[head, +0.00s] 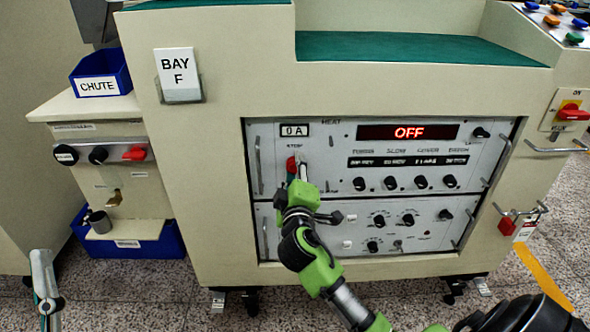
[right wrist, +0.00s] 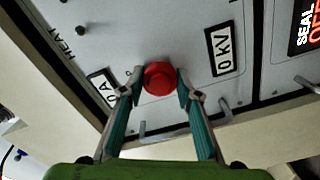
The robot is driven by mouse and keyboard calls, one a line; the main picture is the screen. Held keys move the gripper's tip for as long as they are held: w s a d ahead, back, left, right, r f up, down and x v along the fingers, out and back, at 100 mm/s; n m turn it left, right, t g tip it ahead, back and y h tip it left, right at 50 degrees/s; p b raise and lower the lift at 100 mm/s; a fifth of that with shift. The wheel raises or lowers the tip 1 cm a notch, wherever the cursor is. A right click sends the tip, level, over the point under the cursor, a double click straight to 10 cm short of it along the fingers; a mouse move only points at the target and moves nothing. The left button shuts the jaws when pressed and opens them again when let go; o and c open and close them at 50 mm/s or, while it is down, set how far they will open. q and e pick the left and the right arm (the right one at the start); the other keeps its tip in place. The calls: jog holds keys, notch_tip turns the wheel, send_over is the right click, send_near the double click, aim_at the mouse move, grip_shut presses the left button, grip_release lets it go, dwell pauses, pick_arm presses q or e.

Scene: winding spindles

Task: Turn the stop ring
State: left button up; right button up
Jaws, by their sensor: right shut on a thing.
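The red stop ring (head: 291,164) is on the upper grey control panel, below the 0 A readout and the STOP label. In the right wrist view the ring (right wrist: 159,78) is round and red, between my two fingertips. My right gripper (head: 297,170) reaches up to the panel and is shut on the ring, one finger on each side. In the head view the gripper partly hides the ring. Part of my left gripper (head: 42,283) shows at the lower left, well away from the panel; its jaw opening is unclear.
The panel has a lit red OFF display (head: 408,132), several black knobs and metal side handles. A chute unit with a blue bin (head: 100,73) stands to the left. A red switch (head: 572,113) is at the far right. The speckled floor in front is mostly clear.

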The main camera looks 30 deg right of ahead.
dwell(0.4)
jog(key=o, duration=1.1)
jog(key=v, duration=1.2)
